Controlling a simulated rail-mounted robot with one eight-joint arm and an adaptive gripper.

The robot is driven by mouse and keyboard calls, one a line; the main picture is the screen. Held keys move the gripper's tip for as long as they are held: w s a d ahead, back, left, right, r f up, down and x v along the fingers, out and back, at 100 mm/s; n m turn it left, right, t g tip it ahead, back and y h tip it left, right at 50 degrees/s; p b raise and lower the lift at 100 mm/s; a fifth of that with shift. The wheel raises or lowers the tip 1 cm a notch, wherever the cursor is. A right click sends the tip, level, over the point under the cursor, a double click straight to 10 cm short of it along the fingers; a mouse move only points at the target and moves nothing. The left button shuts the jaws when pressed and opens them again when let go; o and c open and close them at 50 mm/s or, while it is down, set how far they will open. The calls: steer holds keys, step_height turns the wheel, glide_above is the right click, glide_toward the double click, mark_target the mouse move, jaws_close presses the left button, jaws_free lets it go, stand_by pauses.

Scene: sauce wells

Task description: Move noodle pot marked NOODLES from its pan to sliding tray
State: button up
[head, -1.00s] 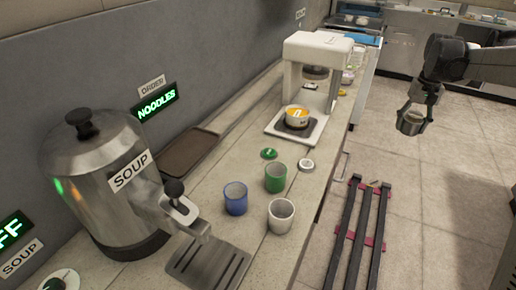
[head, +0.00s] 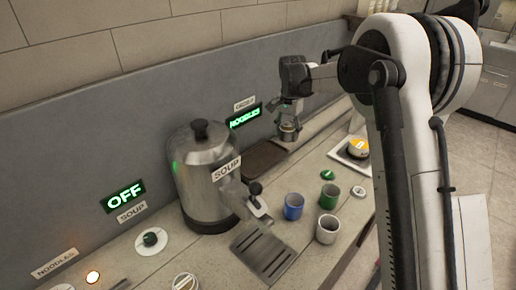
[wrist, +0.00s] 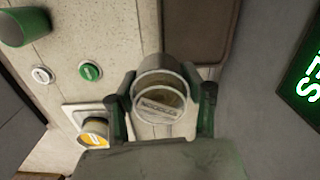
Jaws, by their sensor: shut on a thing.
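My gripper (head: 289,122) is shut on a small metallic pot (head: 289,133) with a rounded body. In the head view it is above the counter near the wall, by the green NOODLES display. In the wrist view my gripper (wrist: 163,103) has a finger on each side of the pot (wrist: 161,84). A pale label shows on the pot, but its lettering is too small to read. A flat brown tray (head: 264,160) lies on the counter below and beside the pot; it also shows in the wrist view (wrist: 207,30). The pot appears raised above the counter.
A large SOUP urn (head: 207,185) stands left of the brown tray. Blue (head: 294,206), green (head: 329,196) and white (head: 327,229) cups stand in front. The NOODLES display (head: 245,116) is on the wall.

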mark_target(260, 159)
steer(key=s+a+r+m+p, duration=0.1)
steer(key=a+m+p, duration=0.25)
steer(key=a, duration=0.55)
steer(key=f, duration=0.3)
steer(key=f+p, duration=0.1)
steer(key=f, duration=0.6)
steer(key=shift+a, duration=0.25)
steer(key=shift+f, duration=0.1)
steer(key=o, duration=1.3)
steer(key=shift+o, duration=0.2)
step_height(260, 159, up, 12)
steer(key=shift+r+b, duration=0.2)
steer(key=shift+b, duration=0.15)
